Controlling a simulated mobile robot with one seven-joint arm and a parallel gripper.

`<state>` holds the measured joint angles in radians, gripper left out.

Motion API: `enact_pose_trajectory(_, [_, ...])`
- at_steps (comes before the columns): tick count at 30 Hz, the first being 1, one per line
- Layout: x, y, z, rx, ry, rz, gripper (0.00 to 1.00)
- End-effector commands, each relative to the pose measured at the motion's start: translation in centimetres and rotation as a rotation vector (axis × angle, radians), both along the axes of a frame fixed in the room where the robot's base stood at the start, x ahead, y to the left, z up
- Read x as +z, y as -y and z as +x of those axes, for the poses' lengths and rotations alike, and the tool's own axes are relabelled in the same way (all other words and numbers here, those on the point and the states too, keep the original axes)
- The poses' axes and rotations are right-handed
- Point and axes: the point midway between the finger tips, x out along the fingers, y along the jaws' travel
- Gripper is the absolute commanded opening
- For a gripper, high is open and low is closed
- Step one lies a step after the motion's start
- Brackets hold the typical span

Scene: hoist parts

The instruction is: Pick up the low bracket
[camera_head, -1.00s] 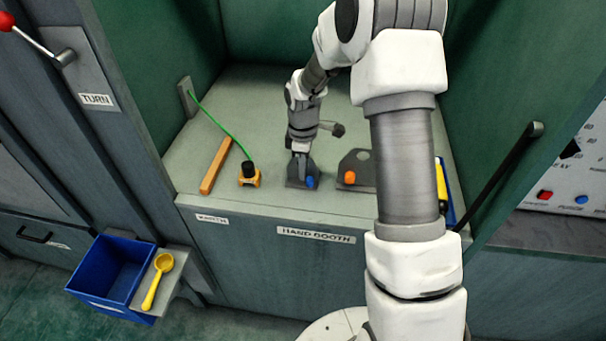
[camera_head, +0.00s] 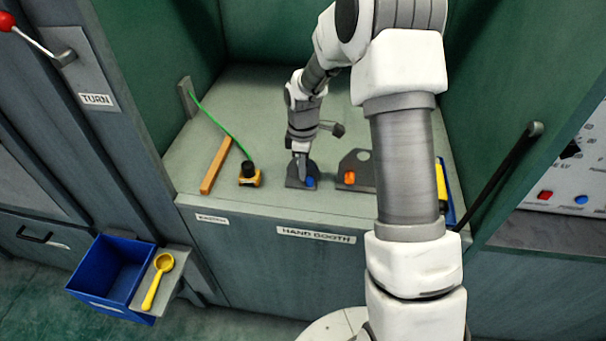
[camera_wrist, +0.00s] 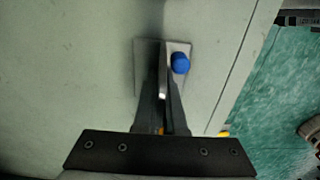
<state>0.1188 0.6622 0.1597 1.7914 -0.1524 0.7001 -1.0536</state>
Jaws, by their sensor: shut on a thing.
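The low bracket (camera_head: 296,182) is a small dark grey piece with a blue knob (camera_head: 311,182) at its right, near the front of the booth's worktop. In the wrist view its pale base plate (camera_wrist: 143,58) and blue knob (camera_wrist: 180,64) show beside the fingers. My gripper (camera_head: 301,168) points down and is shut on the bracket's upright part. The fingers (camera_wrist: 163,97) hide much of that part in the wrist view. The bracket appears to be at the worktop; I cannot tell any gap under it.
A larger grey bracket (camera_head: 359,160) with a hole and an orange knob stands close at the right. A blue bin (camera_head: 112,268) hangs below left.

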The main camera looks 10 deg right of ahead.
Motion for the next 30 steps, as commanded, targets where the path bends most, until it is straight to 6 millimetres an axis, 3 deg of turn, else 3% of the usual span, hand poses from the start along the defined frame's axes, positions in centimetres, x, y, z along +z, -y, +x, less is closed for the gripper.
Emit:
enact_pose_trajectory(14, [0.5,0.0,0.1,0.000,0.004,-0.001,0.00])
enact_pose_trajectory(30, [9.2,0.0,0.1,0.000,0.005,0.000,0.00])
